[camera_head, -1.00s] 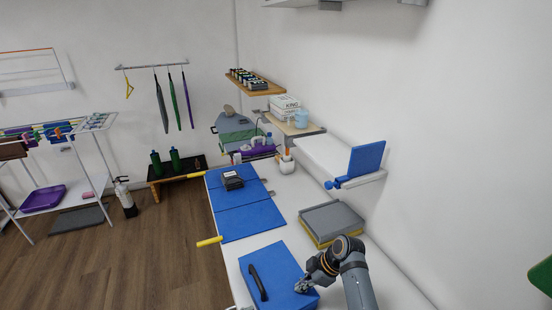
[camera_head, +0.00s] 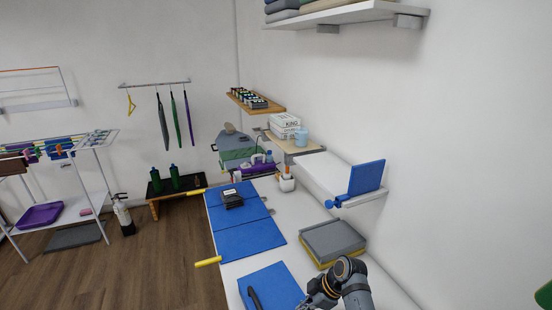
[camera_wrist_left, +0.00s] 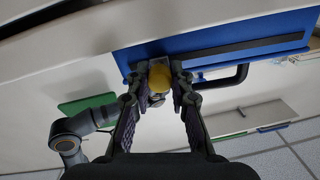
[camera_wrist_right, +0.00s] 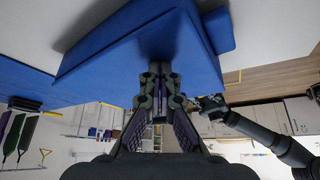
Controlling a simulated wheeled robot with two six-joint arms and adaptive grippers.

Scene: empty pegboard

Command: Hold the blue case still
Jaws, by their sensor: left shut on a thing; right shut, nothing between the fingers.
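The blue case (camera_head: 278,283) with a black handle (camera_head: 254,299) lies on the near end of the white counter, cut off by the bottom edge in the head view. My left gripper (camera_wrist_left: 159,78) is shut on a round yellow part (camera_wrist_left: 160,76) at the edge of a blue panel (camera_wrist_left: 215,45) with a black handle; it is out of the head view. My right gripper (camera_wrist_right: 160,75) is shut and empty, its tips close to a blue face (camera_wrist_right: 120,60); whether they touch it I cannot tell. In the head view its fingers are partly cut off beside the case.
Blue panels (camera_head: 250,238) with yellow rods at their left side lie farther along the counter (camera_head: 290,215). A grey-and-yellow block (camera_head: 332,240) lies by the wall behind my right arm. A shelf with a blue upright board (camera_head: 367,178) juts out above.

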